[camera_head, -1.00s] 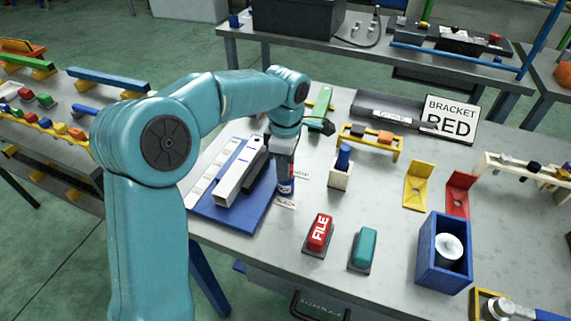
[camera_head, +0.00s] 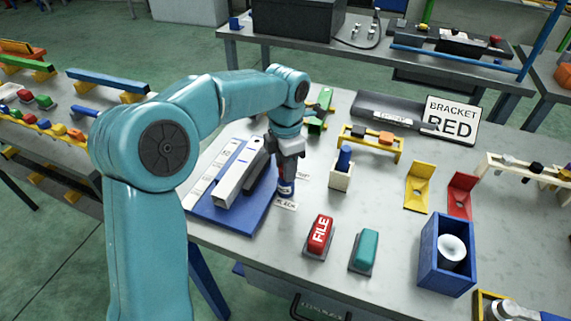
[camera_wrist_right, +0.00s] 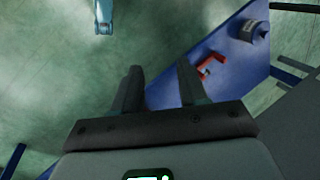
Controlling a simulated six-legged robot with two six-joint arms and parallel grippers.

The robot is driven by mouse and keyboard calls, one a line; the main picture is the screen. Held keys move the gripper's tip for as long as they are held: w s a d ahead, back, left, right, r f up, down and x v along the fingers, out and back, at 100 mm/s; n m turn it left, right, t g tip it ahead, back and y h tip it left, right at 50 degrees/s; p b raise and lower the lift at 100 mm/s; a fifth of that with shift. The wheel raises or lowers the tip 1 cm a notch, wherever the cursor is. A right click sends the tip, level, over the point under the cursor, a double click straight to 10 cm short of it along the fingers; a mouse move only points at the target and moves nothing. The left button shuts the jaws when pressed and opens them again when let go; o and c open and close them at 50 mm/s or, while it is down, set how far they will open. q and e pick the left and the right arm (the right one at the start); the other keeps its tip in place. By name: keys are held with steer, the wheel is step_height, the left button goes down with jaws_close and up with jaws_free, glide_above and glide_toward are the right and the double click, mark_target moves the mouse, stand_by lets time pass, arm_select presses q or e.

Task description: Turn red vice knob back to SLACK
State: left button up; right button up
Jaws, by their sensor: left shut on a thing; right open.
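The vice is a grey metal bar and jaw (camera_head: 238,178) on a blue base board (camera_head: 232,214) on the workbench. My left gripper (camera_head: 287,180) points down at the right end of the vice and is shut on the red knob, which is mostly hidden by the fingers. Some blue shows just below the fingertips. A small label reading like "SLACK" (camera_head: 286,204) lies just in front, and another small label is partly hidden behind the gripper. My right gripper (camera_wrist_right: 160,88) is open and empty in the right wrist view, over the floor.
A red FILE block (camera_head: 319,236) and a teal block (camera_head: 364,250) stand in front of the gripper. A wooden holder with a blue peg (camera_head: 341,172) is close on the right. A BRACKET RED sign (camera_head: 450,120) and a blue box (camera_head: 445,255) stand farther right.

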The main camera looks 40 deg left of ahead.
arm_select(q)
steer(key=shift+w+r, duration=0.1)
steer(key=shift+r, duration=0.05)
stand_by(0.3)
steer(key=o, duration=1)
steer(key=shift+o, duration=0.2)
step_height(320, 180, up, 16)
steer(key=p, duration=0.2)
steer(key=shift+r+p, duration=0.15)
steer(key=shift+p, duration=0.2)
